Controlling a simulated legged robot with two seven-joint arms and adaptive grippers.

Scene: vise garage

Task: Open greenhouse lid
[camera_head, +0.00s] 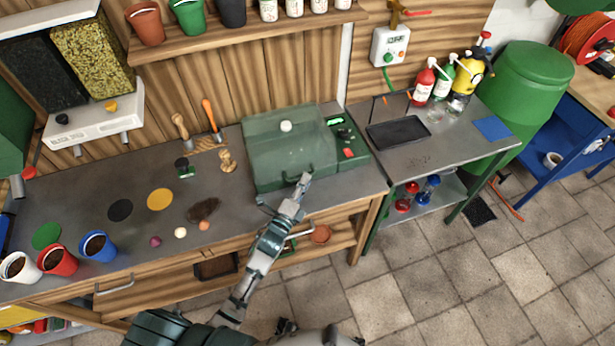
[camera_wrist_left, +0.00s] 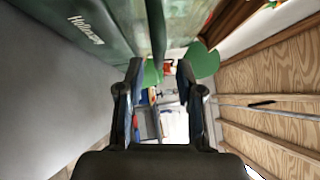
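The greenhouse (camera_head: 258,178) is a green box on the workbench with a see-through lid (camera_head: 275,148), which looks closed. A white knob (camera_head: 286,126) shows on the lid, and a thin handle runs along its front edge. My left gripper (camera_head: 304,180) is at the front edge, close to the handle. In the left wrist view the fingers (camera_wrist_left: 160,85) are apart, with a green strip of the greenhouse (camera_wrist_left: 157,35) just ahead of the gap. I cannot tell whether they touch it. My right gripper is out of view.
A control panel (camera_head: 345,140) is at the greenhouse's right side. A metal side table (camera_head: 440,150) stands to the right.

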